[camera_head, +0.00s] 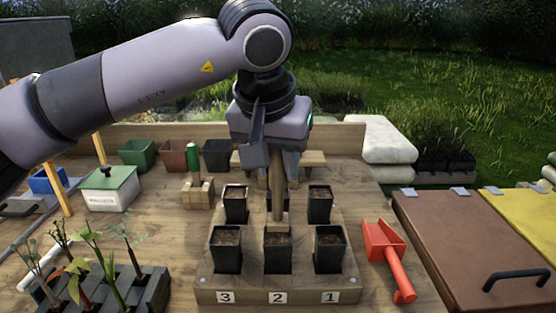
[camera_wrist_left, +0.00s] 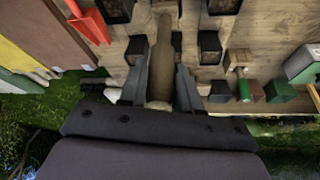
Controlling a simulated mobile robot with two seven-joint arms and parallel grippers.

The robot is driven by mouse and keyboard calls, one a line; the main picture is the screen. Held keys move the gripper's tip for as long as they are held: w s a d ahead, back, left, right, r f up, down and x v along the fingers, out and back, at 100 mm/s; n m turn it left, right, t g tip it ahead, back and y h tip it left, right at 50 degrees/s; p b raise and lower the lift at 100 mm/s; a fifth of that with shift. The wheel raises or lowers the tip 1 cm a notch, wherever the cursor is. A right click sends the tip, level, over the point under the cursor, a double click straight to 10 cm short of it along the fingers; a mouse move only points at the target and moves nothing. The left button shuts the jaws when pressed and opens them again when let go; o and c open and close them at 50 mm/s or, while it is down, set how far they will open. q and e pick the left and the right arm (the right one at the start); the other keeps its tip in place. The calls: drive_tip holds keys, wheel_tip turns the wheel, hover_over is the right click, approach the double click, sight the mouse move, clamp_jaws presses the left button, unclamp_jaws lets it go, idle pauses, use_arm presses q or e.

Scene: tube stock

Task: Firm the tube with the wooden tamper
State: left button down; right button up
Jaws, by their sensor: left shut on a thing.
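The tamper also shows between the fingers in the left wrist view (camera_wrist_left: 161,60). Its foot is at the back edge of the front middle black tube (camera_head: 277,262), in the column marked 2; I cannot tell whether it touches the soil. Soil-filled tubes stand in the wooden rack (camera_head: 210,283), such as the front left tube (camera_head: 227,258) and front right tube (camera_head: 329,258). My right gripper is out of view.
A red scoop (camera_head: 385,245) lies right of the rack. A seedling tray (camera_head: 150,290) is at the front left. A green-lidded box (camera_head: 108,190), a green-handled tool in a wooden stand (camera_head: 197,193) and empty pots (camera_head: 172,155) stand behind. A brown lidded bin (camera_head: 460,240) is at right.

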sight(278, 190)
use_arm(q)
drive_tip(key=shift+f, duration=0.2)
idle(0.5)
drive_tip(key=shift+f, duration=0.4)
drive_tip(key=shift+f+b, duration=0.35)
drive_tip(key=shift+b, duration=0.05)
drive_tip(key=shift+f+b, duration=0.45)
drive_tip(key=shift+f, duration=0.25)
drive_tip(key=shift+s+f, duration=0.1)
drive_tip(key=shift+f, duration=0.75)
idle(2.2)
